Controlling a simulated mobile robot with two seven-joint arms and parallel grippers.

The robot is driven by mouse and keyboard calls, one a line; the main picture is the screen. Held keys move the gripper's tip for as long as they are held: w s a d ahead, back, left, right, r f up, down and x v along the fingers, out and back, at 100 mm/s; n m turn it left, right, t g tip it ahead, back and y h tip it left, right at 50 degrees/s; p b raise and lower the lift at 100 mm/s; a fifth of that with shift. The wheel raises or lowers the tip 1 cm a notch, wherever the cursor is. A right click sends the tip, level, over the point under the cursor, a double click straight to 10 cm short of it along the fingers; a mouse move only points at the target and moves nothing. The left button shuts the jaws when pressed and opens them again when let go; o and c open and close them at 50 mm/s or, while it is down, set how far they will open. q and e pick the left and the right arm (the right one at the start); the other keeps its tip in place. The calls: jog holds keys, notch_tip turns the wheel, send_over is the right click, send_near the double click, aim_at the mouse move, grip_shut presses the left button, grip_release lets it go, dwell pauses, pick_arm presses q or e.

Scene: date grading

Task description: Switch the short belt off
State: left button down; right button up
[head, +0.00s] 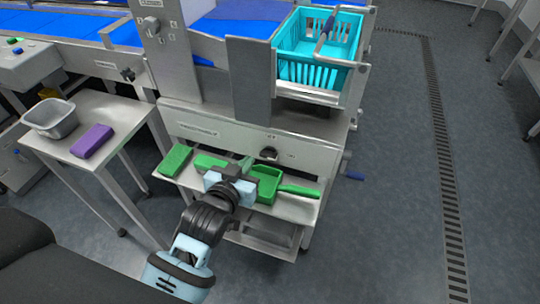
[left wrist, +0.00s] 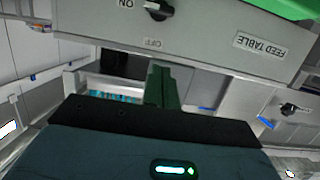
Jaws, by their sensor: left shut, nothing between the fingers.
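A black rotary knob (head: 268,153) sits on the grey front panel (head: 215,135) below the turquoise crate. In the left wrist view, which is upside down, a black knob (left wrist: 157,10) sits between ON and OFF marks, its white mark seeming to lie towards ON. The label beside it reads FEED TABLE (left wrist: 262,46). My left gripper (head: 246,166) is shut and empty, close to the panel, just left of and below the knob in the head view. Its fingers (left wrist: 168,88) appear apart from the knob in the wrist view. My right gripper is not in view.
A shelf below the panel holds a green block (head: 175,160) and a green scoop (head: 267,184), near my gripper. A turquoise crate (head: 318,77) stands above. A side table holds a grey tub (head: 48,131) and a purple block (head: 92,141). The floor at right is clear.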

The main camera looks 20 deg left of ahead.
aim_at(266, 135)
pick_arm(q)
jog(key=shift+w+r, duration=0.1)
jog(key=shift+w, duration=0.1)
jog(key=b+x, duration=0.1)
jog(key=x, duration=0.8)
jog(key=shift+w, duration=0.4)
notch_tip(266, 135, down, 3)
jog(key=shift+r, duration=0.1)
jog(key=shift+f+b, duration=0.3)
jog(key=shift+f, duration=0.45)
jog(key=shift+n, duration=0.3)
jog(key=shift+a+f+n+h+p, duration=0.15)
jog(key=shift+a+n+h+p, duration=0.2)
jog(key=shift+n+p, duration=0.3)
